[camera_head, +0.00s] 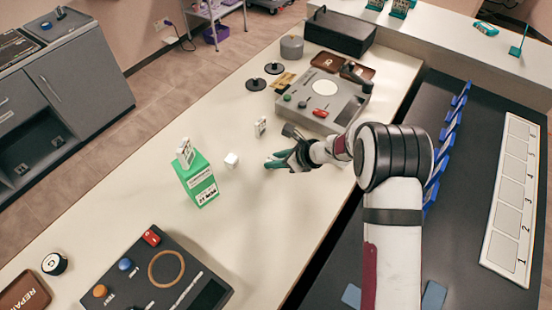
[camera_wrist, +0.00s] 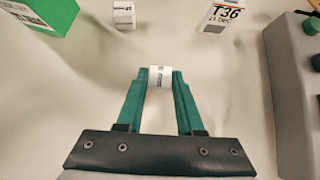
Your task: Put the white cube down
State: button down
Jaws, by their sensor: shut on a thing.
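My gripper (camera_head: 274,163) is low over the pale counter in the head view, its green fingers pointing left. In the wrist view my gripper (camera_wrist: 160,78) is shut on a small white cube (camera_wrist: 160,76) with dark print on its face, held between the fingertips. The fingers hide this cube in the head view. Its height above the counter is hard to tell. A second white cube (camera_head: 231,160) stands on the counter, left of and apart from my gripper. It also shows at the top of the wrist view (camera_wrist: 123,14).
A green box (camera_head: 197,180) with a tag on top stands farther left. A small T36 tag (camera_wrist: 225,13) stands beyond my fingers. A grey device (camera_head: 322,100) stands behind, and a dark button panel (camera_head: 150,280) lies at front left. Counter (camera_head: 245,215) in front of my gripper is clear.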

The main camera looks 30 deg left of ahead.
jog(key=shift+f, duration=0.15)
jog(key=c, duration=0.5)
grip_release()
jog(key=shift+c, duration=0.2)
